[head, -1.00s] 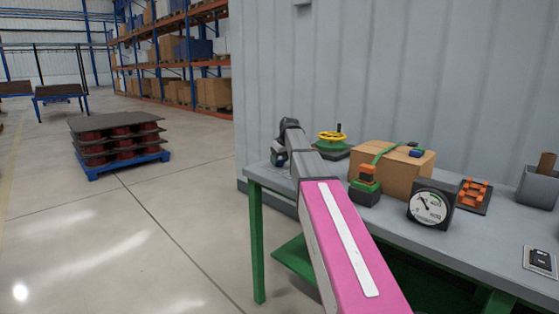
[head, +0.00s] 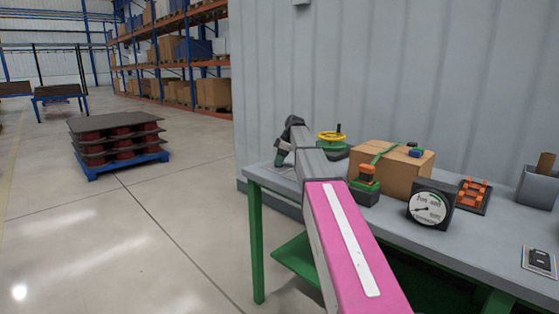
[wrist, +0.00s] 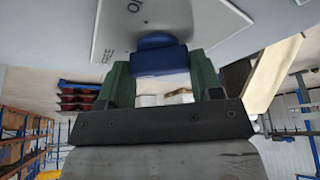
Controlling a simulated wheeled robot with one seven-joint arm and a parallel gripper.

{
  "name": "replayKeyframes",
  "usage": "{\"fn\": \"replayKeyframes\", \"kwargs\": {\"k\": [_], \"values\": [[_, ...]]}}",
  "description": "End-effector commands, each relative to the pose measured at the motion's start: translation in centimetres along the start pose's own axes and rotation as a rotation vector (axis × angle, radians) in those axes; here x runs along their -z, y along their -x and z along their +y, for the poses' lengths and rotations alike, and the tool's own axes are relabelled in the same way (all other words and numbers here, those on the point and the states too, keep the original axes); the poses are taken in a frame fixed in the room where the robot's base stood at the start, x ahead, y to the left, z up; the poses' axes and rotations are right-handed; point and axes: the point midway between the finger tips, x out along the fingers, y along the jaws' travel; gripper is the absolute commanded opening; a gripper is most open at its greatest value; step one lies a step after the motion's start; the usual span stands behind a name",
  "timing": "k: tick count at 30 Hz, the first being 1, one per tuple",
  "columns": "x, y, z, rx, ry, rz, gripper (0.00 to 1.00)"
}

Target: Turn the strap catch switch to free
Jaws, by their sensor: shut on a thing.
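The strap catch switch shows in the wrist view as a blue handle (wrist: 158,58) on a pale plate (wrist: 190,15). The plate carries the word FREE at its left and another label, partly cut off, that begins with O. My gripper (wrist: 160,72) has its two green fingers closed on the sides of the blue handle. Which label the handle points at cannot be told. In the head view my gripper (head: 282,157) is at the table's far left end, and the switch is hidden there.
A corrugated wall stands behind.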

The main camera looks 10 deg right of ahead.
Motion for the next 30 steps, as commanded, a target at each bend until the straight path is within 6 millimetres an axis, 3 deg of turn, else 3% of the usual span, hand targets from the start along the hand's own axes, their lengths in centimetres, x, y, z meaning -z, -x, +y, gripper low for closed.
{"fn": "replayKeyframes", "kwargs": {"k": [23,24,25,26,30], "values": [[0.00,0.02,0.06,0.038,0.095,-0.001,0.36],[0.00,0.02,0.06,0.038,0.095,-0.001,0.69],[-0.01,0.02,0.06,0.038,0.095,-0.001,0.79],[0.00,0.02,0.06,0.038,0.094,-0.001,0.85],[-0.01,0.01,0.06,0.038,0.093,-0.001,0.85]]}}
